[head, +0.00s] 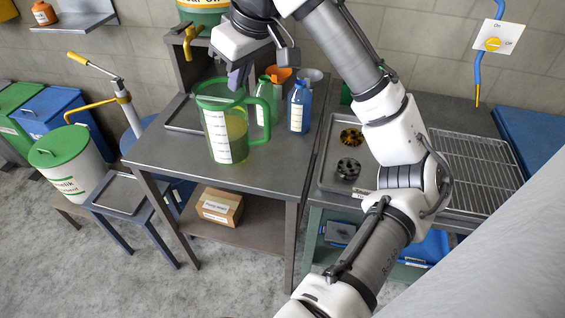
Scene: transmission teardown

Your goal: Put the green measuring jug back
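The green measuring jug (218,148) is see-through with a white scale strip and holds some yellowish liquid. It is upright at the grey metal table (165,150), with its handle to the right. I cannot tell whether its base touches the tabletop. My gripper (238,77) is at the jug's upper rim, pointing down, with a dark fingertip overlapping the rim in the picture. The far side of the fingers is hidden, so I cannot tell whether they grip the jug.
A green bottle (264,104), a blue bottle (299,108) and an orange funnel (279,74) stand behind the jug's right side. A green drum with a yellow tap (191,40) is above. A tray with gears (348,168) lies right. The table's front left is clear.

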